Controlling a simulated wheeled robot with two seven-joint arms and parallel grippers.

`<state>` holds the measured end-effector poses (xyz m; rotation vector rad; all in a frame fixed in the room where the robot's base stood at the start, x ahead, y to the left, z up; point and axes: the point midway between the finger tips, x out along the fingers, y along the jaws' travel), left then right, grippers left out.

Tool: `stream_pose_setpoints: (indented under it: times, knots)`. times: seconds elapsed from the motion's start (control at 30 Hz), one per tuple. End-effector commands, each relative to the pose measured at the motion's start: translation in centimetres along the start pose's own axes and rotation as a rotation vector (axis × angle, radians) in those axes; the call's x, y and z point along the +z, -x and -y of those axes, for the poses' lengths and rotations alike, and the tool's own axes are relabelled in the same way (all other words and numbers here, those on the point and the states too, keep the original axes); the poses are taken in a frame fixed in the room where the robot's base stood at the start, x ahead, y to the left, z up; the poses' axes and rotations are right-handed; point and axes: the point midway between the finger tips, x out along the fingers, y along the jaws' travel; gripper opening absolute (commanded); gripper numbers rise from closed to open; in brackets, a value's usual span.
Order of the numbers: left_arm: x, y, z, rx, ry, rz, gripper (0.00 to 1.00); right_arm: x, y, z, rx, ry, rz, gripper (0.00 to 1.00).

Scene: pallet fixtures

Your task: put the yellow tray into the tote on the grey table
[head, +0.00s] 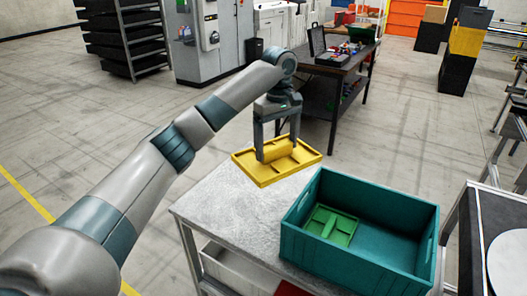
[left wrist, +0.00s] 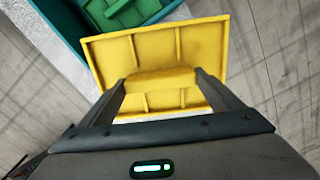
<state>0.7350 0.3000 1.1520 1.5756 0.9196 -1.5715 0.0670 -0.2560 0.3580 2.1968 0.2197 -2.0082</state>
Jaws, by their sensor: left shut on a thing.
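The yellow tray (head: 290,170) is held in the air by my left gripper (head: 277,152), above the back edge of the grey table (head: 225,205). The gripper is shut on the raised block in the tray's middle. In the left wrist view the tray (left wrist: 205,45) fills the middle, with both fingers (left wrist: 160,85) at its block. The teal tote (head: 350,258) stands on the table to the right of the tray and nearer to me. A green tray (head: 330,226) lies inside the tote at its left; the tote's right side is bare. My right gripper is not in view.
A dark workbench (head: 340,65) with tools stands behind the table. A bench (head: 475,235) with a round white plate is at the right edge. The table's left part is clear. A red thing (head: 290,289) shows low under the table.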

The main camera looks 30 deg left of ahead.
Motion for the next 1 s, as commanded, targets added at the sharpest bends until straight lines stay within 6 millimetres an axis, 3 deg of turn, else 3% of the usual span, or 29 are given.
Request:
stream_pose_setpoints:
  times: [0.17,0.37,0.5,0.7,0.8,0.9,1.0]
  knots:
    - [6.2,0.8,1.0,-0.002,-0.275,-0.002,0.57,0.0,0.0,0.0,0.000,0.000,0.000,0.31]
    - [12.3,-1.2,4.2,-0.006,-0.533,0.000,0.57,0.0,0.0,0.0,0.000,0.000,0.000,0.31]
    - [15.8,-3.3,7.7,-0.005,-0.698,-0.003,0.57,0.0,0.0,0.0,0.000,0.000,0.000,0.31]
    - [19.5,-6.9,13.9,-0.007,-0.907,-0.005,0.57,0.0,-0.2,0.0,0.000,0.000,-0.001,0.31]
    - [20.8,-9.4,16.9,-0.007,-0.990,-0.001,0.57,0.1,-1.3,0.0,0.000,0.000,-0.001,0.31]
    - [21.5,-11.8,18.6,-0.004,-1.035,0.002,0.57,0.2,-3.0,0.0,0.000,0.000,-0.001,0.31]
    - [21.8,-12.7,19.2,-0.004,-1.054,0.004,0.57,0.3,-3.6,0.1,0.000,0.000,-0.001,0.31]
